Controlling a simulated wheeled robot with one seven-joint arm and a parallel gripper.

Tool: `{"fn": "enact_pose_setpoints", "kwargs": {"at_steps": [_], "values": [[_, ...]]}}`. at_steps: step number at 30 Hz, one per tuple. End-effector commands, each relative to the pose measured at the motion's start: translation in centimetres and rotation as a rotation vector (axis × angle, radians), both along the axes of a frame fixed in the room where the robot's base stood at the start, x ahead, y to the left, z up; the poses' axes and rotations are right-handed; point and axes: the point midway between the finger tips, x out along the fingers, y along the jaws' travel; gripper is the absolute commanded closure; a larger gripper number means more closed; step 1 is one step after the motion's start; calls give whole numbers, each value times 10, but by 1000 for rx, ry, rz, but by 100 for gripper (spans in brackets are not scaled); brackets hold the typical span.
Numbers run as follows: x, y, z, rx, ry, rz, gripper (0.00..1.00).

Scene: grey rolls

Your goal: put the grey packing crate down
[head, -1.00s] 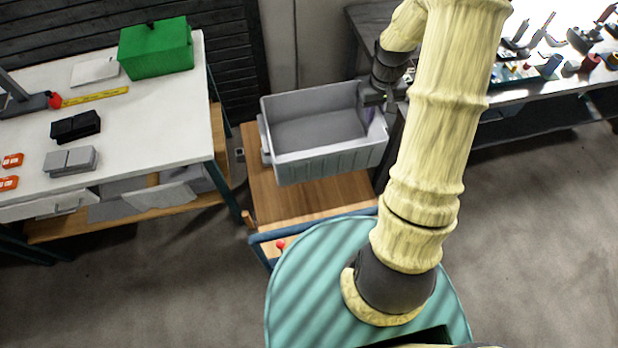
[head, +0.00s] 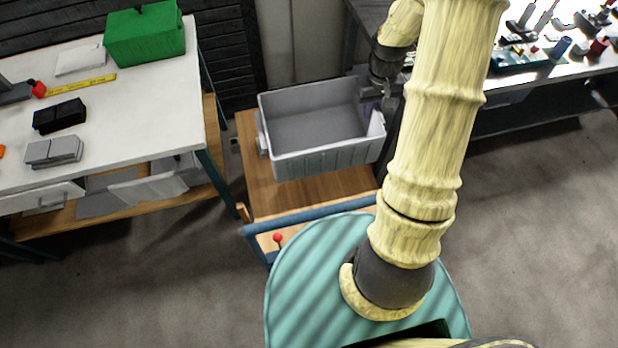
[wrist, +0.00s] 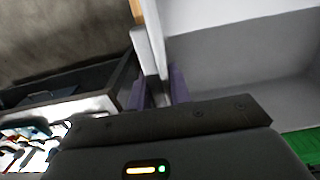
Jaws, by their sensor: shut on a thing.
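The grey packing crate (head: 328,160) is upright, open-topped and looks empty. In the head view it is over the wooden deck of a trolley (head: 262,192); I cannot tell whether it touches the deck. My gripper (head: 376,92) is at the crate's right side, partly hidden by my arm. In the wrist view the purple fingers of my gripper (wrist: 158,90) are on either side of the crate's wall (wrist: 151,55), shut on it. The crate's inside (wrist: 245,55) fills the right of that view. The crate's underside is hidden.
The trolley has a blue handle rail (head: 310,215) at its near end, close to my base. A white workbench (head: 130,115) with a green box (head: 145,38) stands on the left. A cluttered bench (head: 540,72) stands on the right. Floor (head: 540,220) is clear at right.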

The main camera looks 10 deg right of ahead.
Motion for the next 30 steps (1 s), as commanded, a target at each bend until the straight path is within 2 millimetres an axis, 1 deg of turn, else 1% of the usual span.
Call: {"fn": "enact_pose_setpoints", "kwargs": {"at_steps": [1, 30], "values": [[0, 1, -22, 0, -1, 1, 100], [0, 0, -217, 0, -1, 0, 100]]}}
